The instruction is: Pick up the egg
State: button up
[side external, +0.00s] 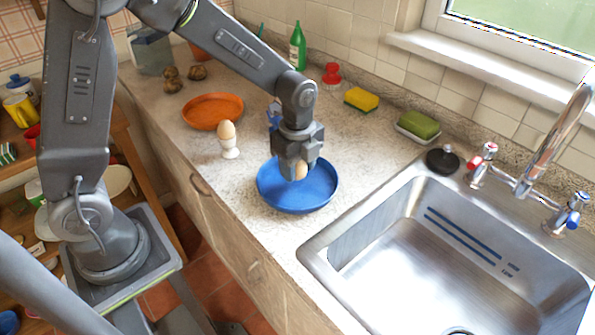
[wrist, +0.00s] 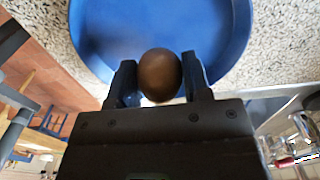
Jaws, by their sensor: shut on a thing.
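My gripper (side external: 299,168) is low over the blue plate (side external: 275,195) on the counter. It is shut on a brown egg (side external: 300,171), which shows partly between the fingers. In the wrist view the egg (wrist: 160,75) sits between the two fingers of my gripper (wrist: 158,82), with the blue plate (wrist: 160,20) beyond it. I cannot tell whether the egg touches the plate. A second, paler egg (side external: 226,131) stands upright in a white egg cup (side external: 229,151) left of the plate.
An orange plate (side external: 212,110) lies behind the egg cup. The steel sink (side external: 400,270) and tap (side external: 550,145) are at right. A green bottle (side external: 298,48), yellow sponge (side external: 361,99) and green soap (side external: 418,124) stand along the tiled wall. The counter's front edge is near the cup.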

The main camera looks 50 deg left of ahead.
notch_tip(320, 180, up, 2)
jog(key=shift+r, duration=0.1)
jog(key=s+a+r, duration=0.4)
jog(key=a+r, duration=0.2)
jog(key=a, duration=0.4)
jog(key=w+a+r, duration=0.4)
jog(key=w+a, duration=0.1)
jog(key=w, duration=0.1)
jog(key=w+a+f, duration=0.4)
jog(key=w+f, duration=0.1)
jog(key=w, duration=0.2)
jog(key=shift+w+a, duration=0.15)
jog(key=shift+a, duration=0.15)
jog(key=shift+f, duration=0.15)
jog(key=shift+f, duration=0.95)
jog(key=shift+f, duration=1.5)
dwell(0.5)
